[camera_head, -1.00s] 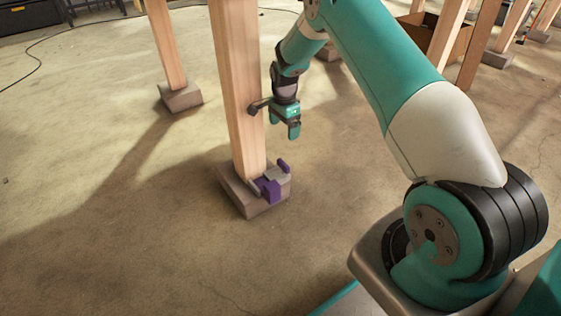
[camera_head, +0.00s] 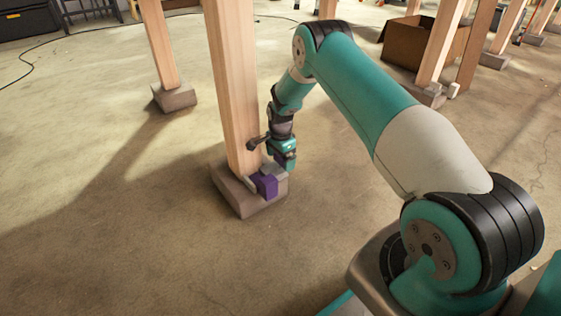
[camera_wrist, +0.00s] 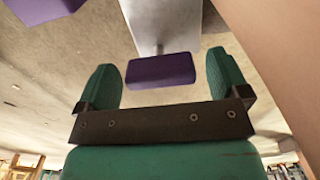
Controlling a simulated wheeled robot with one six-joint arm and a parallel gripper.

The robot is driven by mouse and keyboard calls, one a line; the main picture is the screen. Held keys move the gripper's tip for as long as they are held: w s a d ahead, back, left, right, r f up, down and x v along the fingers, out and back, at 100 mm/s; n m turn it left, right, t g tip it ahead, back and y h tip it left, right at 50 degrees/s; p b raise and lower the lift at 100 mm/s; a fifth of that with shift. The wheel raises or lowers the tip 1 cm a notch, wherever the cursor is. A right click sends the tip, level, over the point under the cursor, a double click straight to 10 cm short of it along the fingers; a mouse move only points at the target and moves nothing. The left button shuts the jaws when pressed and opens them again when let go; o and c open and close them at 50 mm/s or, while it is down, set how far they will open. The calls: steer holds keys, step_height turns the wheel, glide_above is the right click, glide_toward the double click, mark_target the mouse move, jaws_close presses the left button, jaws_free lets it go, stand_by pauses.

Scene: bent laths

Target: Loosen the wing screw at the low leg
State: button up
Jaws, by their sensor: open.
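The low wooden leg (camera_head: 234,90) stands upright on a stone foot block (camera_head: 243,203). A purple clamp block (camera_head: 265,185) and a grey metal piece (camera_head: 272,171) sit at its base. In the wrist view, the purple wing of the screw (camera_wrist: 161,70) sits on a thin shaft under the grey metal piece (camera_wrist: 163,22). My gripper (camera_head: 286,163) is just above the clamp, beside the leg. In the wrist view my gripper (camera_wrist: 165,82) is open, one finger on each side of the purple wing, with a gap to both. In the head view the gripper hides the wing.
The wooden leg (camera_wrist: 285,60) rises close along the right in the wrist view. Another leg on a block (camera_head: 174,96) stands back left. A cardboard box (camera_head: 405,42) and more legs stand back right. The floor at front left is clear.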

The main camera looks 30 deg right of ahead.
steer(key=shift+c, duration=0.4)
steer(key=c, duration=0.9)
steer(key=shift+o, duration=0.2)
steer(key=shift+r+n+p, duration=0.1)
steer(key=shift+n+p, duration=0.2)
steer(key=shift+p, duration=0.15)
steer(key=n+p, duration=0.2)
steer(key=shift+r+n, duration=0.1)
steer(key=shift+n, duration=0.2)
steer(key=n+p, duration=0.3)
steer(key=n, duration=0.2)
steer(key=shift+n, duration=0.3)
steer(key=n+p, duration=0.1)
steer(key=n, duration=0.3)
steer(key=shift+f+n+p, duration=0.2)
steer(key=shift+n+p, duration=0.35)
steer(key=shift+n, duration=1.95)
